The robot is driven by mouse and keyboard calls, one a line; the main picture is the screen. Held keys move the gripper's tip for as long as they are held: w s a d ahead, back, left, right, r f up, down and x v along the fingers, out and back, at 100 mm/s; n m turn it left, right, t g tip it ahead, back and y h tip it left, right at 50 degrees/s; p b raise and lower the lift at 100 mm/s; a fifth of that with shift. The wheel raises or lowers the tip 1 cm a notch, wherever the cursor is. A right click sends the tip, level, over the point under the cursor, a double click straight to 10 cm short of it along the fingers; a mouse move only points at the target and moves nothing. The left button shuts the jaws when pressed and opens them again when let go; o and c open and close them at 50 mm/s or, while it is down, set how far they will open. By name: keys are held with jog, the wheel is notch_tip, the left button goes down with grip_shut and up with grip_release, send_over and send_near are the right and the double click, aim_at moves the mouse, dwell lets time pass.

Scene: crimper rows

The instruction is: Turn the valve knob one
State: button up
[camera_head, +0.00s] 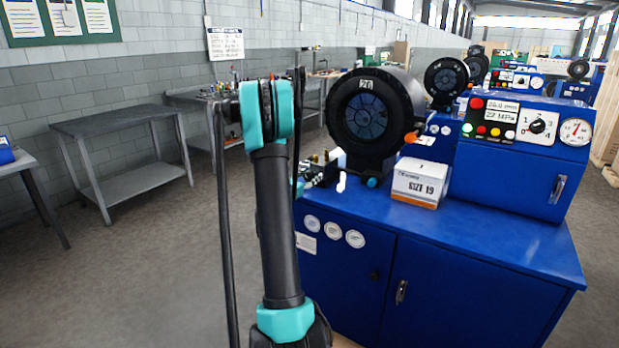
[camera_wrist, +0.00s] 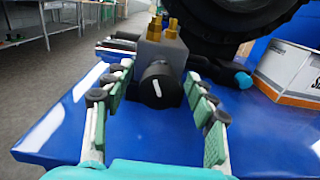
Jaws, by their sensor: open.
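The valve knob (camera_wrist: 158,86) is black and round with a white pointer line, which slants from upper left to lower right in the wrist view. It sits on the front of a grey valve block (camera_wrist: 165,45) with brass fittings on top. My gripper (camera_wrist: 157,76) is open, with one padded finger to the left of the knob and one to the right. Gaps show between the fingers and the knob. In the head view the valve block (camera_head: 322,166) is small, and my arm hides most of the gripper and the knob.
A blue cabinet (camera_head: 440,240) bears the valve block, a large black crimper head (camera_head: 372,105), a white box (camera_head: 419,182) and a control panel (camera_head: 527,120) with a dial and gauge. The box stands right of the valve block. Grey tables (camera_head: 120,120) stand at left.

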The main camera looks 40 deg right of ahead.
jog(key=shift+d, duration=0.1)
jog(key=c, duration=1.2)
jog(key=shift+o, duration=0.2)
jog(key=shift+m, duration=2.4)
jog(key=o, duration=1.2)
jog(key=shift+c, duration=0.2)
jog(key=v, duration=1.2)
